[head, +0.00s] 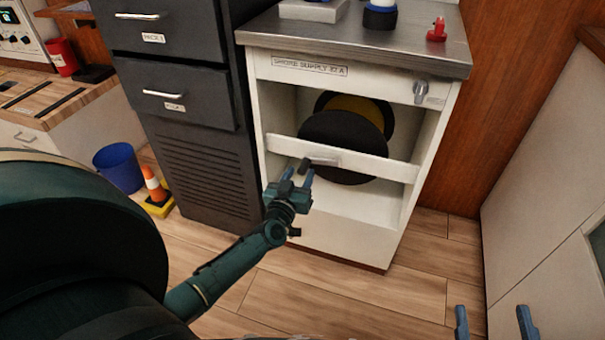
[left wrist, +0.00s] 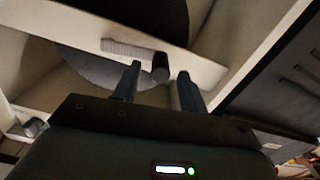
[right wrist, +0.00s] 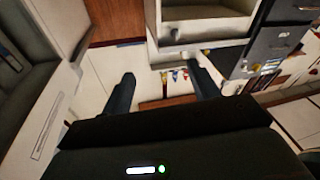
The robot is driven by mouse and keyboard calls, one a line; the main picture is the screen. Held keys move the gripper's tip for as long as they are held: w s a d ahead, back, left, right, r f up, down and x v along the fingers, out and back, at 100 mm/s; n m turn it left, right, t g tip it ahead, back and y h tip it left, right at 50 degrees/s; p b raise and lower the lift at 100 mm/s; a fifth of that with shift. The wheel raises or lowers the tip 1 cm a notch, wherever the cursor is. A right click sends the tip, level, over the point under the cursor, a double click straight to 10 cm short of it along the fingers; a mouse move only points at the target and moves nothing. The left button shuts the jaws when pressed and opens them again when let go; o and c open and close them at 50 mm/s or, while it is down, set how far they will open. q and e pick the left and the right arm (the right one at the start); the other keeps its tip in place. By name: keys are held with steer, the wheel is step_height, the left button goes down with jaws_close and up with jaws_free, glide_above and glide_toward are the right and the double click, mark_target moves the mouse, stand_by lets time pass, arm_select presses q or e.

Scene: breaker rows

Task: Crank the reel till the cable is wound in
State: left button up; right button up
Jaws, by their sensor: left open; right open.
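The reel stands inside the white cabinet (head: 285,90), with a black front disc (head: 335,133) and a yellow part (head: 357,106) behind it. A dark crank knob (head: 304,165) sticks out at the pale crossbar, beside a light grey plate (head: 325,160). My left gripper (head: 296,176) is open just in front of the knob. In the left wrist view the knob (left wrist: 160,68) shows between the open fingertips (left wrist: 158,72), apart from both; whether it is fully between them in depth I cannot tell. My right gripper (head: 492,316) is open and empty at the bottom right. No loose cable is clearly visible.
A grey switch knob (head: 420,91) sits at the cabinet's upper right. A red item (head: 437,30) stands on the metal top. The dark drawer unit (head: 190,110) is close on the left, with a cone (head: 154,186) and blue bucket (head: 119,167) beyond.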

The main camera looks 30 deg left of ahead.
mark_target(301, 173)
arm_select(q)
steer(key=shift+b+x, duration=0.35)
steer(key=shift+x, duration=1.15)
steer(key=shift+c, duration=0.2)
jaws_close()
